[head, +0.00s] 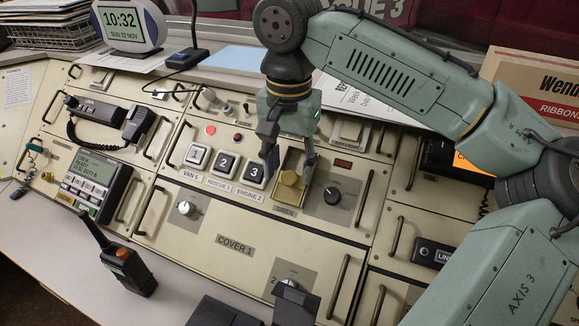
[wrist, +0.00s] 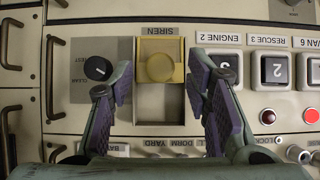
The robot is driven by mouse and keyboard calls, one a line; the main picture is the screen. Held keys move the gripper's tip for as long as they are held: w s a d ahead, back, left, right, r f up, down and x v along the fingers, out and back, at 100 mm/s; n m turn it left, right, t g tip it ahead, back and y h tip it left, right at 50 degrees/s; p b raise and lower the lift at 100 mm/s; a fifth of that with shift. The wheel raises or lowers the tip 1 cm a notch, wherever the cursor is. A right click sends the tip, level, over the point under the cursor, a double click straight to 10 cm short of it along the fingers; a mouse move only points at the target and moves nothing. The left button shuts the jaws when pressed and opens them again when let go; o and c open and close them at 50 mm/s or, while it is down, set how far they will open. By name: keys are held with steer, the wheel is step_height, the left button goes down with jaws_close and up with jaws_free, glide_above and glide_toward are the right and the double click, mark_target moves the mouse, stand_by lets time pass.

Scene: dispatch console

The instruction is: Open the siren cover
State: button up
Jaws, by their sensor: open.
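The siren cover (wrist: 171,46) is a yellow plate with a round yellow knob (wrist: 160,67), just under the SIREN label in the wrist view. A grey recessed strip (wrist: 163,105) lies beside it, toward my gripper in that view. In the head view the yellow siren unit (head: 290,194) sits right of the numbered buttons, partly behind a finger. My gripper (wrist: 160,78) is open and empty, pointing down at the console, with one finger on each side of the siren unit. In the head view my gripper (head: 289,165) hangs over it; I cannot tell whether the fingers touch the panel.
A black rotary knob (wrist: 98,68) is close to one finger. Numbered buttons VAN 6, RESCUE 3 and ENGINE 2 (head: 251,171) are close to the other. Panel handles (head: 339,287), a radio (head: 131,270) and a clock (head: 129,24) stand farther off. The COVER 1 panel (head: 207,253) is mostly clear.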

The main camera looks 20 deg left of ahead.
steer(key=shift+f, duration=0.65)
steer(key=shift+c, duration=0.5)
jaws_close()
steer(key=shift+w+r, duration=0.1)
